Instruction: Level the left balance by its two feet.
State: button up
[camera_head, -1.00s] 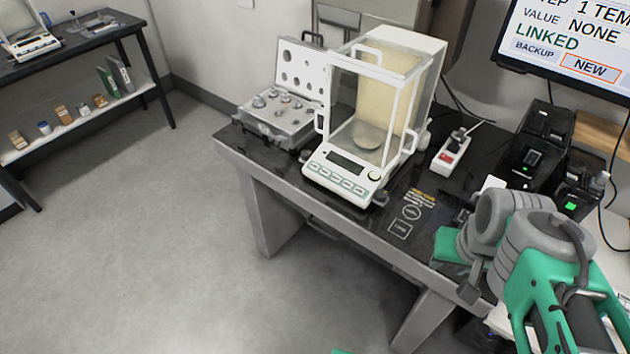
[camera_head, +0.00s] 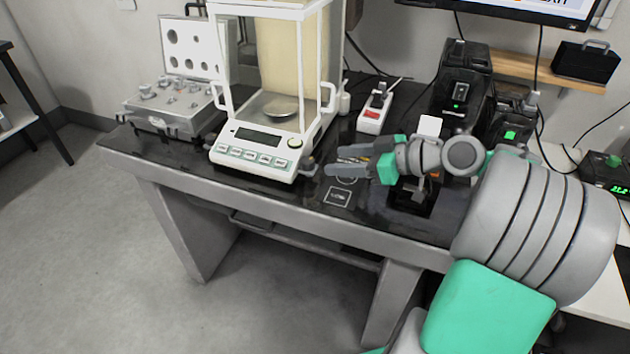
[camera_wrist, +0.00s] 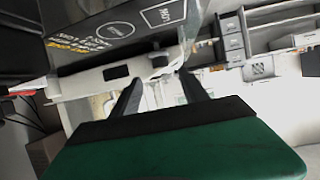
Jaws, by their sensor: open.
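A white balance (camera_head: 265,150) with a glass draft shield and a round pan stands on the black table in the head view. Its display is dark, and a small round yellow-green spot (camera_head: 295,143) at its front right corner is too small to read. A dark foot (camera_head: 308,164) shows at that corner; the other foot is not clear. My gripper (camera_head: 331,161) is open just right of this foot, low over the table, its two fingers pointing left at it. The fingers (camera_wrist: 160,82) also show apart in the wrist view; what lies beyond them is unclear.
An open weight case (camera_head: 170,105) stands left of the balance. A power strip (camera_head: 375,110) and black devices (camera_head: 460,95) stand behind my gripper. The black table (camera_head: 270,190) has a narrow free strip along its front edge. Floor is clear at left.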

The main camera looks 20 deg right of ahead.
aim_at(310, 161)
jog(key=b+x, duration=0.6)
jog(key=shift+w+a, duration=0.15)
jog(key=shift+a, duration=0.15)
jog(key=shift+w+a+f, duration=0.15)
jog(key=shift+w+a, duration=0.15)
jog(key=shift+w, duration=0.05)
jog(key=shift+c, duration=0.3)
grip_shut()
